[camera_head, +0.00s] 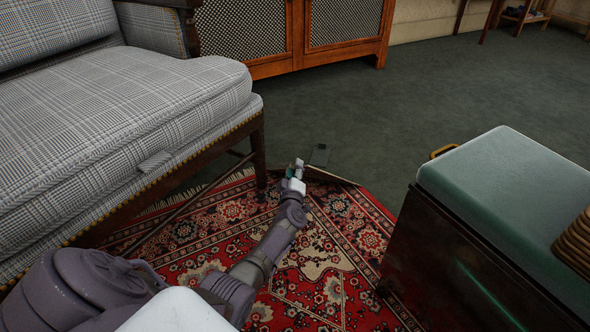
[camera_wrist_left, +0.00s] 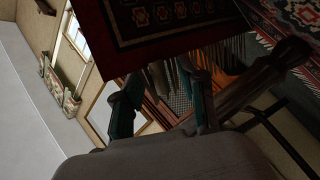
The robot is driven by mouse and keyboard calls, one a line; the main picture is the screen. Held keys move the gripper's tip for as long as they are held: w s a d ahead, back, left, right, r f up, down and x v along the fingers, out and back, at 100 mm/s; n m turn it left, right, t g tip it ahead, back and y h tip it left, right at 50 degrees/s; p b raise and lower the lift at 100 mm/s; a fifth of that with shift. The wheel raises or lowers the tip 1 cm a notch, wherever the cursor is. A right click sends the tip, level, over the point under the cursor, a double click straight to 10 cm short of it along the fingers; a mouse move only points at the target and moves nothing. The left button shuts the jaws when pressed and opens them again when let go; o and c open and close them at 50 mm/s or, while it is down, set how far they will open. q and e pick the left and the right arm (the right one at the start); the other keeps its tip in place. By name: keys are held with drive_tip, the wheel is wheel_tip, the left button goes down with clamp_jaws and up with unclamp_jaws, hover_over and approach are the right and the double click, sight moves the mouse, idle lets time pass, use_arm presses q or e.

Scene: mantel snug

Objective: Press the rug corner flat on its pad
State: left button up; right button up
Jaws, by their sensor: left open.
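The red patterned rug (camera_head: 340,225) lies on the green carpet. Its far edge near the corner (camera_head: 332,177) shows a pale brownish strip and looks raised or folded; the exact shape is too small to tell. Contact is unclear. My right gripper is out of view.
A plaid sofa (camera_head: 130,100) with dark wooden legs stands at left, close to my left arm. A green-topped chest or ottoman (camera_head: 500,185) stands at right on the rug's side. A wooden lattice cabinet (camera_head: 300,30) is at the back. Open carpet (camera_head: 450,90) lies beyond the rug.

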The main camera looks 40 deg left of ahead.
use_arm(q)
clamp_jaws()
